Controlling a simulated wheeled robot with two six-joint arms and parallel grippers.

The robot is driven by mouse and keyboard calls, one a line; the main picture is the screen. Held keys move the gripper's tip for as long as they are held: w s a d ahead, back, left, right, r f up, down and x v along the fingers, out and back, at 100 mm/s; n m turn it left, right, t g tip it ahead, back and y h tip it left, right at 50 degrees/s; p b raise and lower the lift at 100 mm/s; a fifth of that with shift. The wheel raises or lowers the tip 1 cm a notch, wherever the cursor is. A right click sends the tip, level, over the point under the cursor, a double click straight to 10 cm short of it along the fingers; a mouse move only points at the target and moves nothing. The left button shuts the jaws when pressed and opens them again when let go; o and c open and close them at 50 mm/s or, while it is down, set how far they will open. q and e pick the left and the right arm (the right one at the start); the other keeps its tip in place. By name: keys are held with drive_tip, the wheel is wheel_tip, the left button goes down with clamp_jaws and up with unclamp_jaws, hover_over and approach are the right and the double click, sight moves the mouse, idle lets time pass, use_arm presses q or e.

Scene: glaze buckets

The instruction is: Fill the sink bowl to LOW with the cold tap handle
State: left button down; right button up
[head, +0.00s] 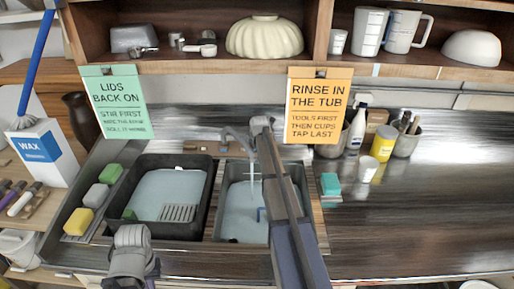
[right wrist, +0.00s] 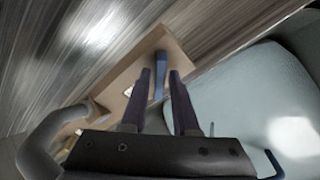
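The right-hand sink bowl (head: 237,222) holds pale blue water in the head view; no LOW mark can be read. The grey tap (head: 236,138) arches over its back edge. A pale line drops below the spout; I cannot tell if it is running water. The blue cold tap handle (right wrist: 159,76) stands on a tan base in the right wrist view. My right gripper (right wrist: 160,82) is open, its dark fingertips on either side of the handle with small gaps. In the head view my right arm hides the handle. My left gripper (head: 133,250) is low at the front; its fingers cannot be made out.
A black tub (head: 209,190) with pale water and a grey grate sits left of the bowl. Sponges (head: 78,221) lie on the left ledge, a teal block (head: 330,184) on the right. Two hanging signs (head: 320,105) are close behind. The right counter (head: 430,215) is mostly clear.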

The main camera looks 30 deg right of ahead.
clamp_jaws()
drive_tip(key=shift+m, duration=0.4)
drive_tip(key=m, duration=0.3)
drive_tip(key=shift+s+m, duration=0.1)
drive_tip(key=shift+m, duration=0.2)
drive_tip(key=shift+f+m+t+b, duration=0.1)
drive_tip(key=shift+m+t+b, duration=0.35)
drive_tip(key=shift+m, duration=1.55)
drive_tip(key=shift+o, duration=1.7)
unclamp_jaws()
